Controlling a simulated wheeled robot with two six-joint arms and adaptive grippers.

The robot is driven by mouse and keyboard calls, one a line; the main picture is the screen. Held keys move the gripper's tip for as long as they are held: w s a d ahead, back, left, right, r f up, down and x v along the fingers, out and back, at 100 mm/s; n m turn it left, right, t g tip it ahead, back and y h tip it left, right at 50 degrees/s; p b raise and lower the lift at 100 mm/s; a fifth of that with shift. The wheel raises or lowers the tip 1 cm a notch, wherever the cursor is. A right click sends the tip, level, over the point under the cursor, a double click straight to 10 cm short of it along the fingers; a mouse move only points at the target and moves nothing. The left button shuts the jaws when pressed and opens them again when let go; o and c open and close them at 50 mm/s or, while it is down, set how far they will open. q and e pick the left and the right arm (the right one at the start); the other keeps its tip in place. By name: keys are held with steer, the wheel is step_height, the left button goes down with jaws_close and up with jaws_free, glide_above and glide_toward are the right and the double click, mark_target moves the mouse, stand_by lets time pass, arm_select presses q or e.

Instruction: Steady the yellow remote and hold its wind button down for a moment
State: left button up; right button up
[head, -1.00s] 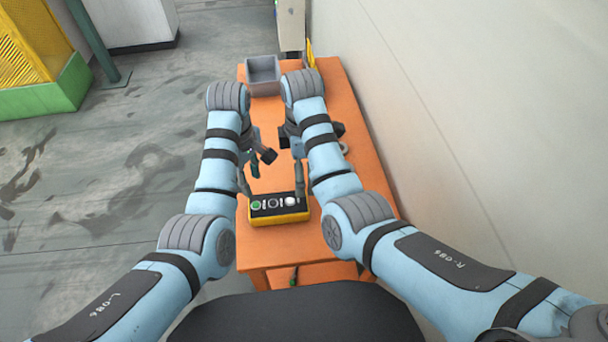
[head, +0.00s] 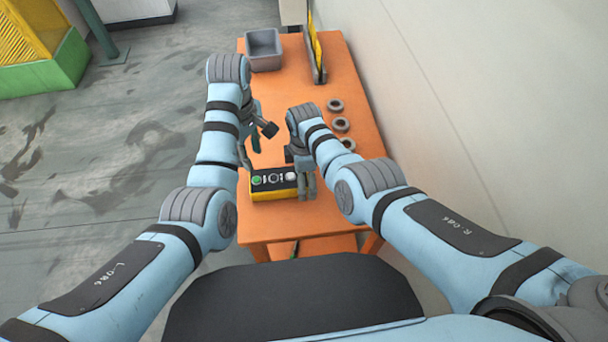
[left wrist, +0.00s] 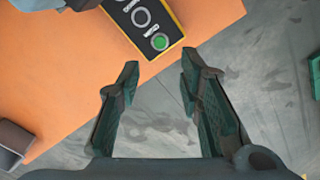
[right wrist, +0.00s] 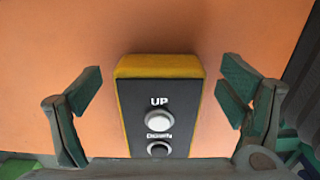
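The yellow remote (head: 273,196) lies on the orange table, its black face up, with a green button at the left end and a white button at the right end.
The orange table (head: 345,85) runs along a pale wall at the right. A grey bin (head: 264,50) stands at the far end, near an upright yellow-and-grey part (head: 318,58). Several grey rings (head: 341,124) lie along the right side. Open floor is at the left.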

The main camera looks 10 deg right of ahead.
steer(key=c, duration=1.3)
arm_select(q)
steer(key=shift+c, duration=0.5)
arm_select(e)
steer(key=shift+c, duration=0.6)
arm_select(q)
jaws_close()
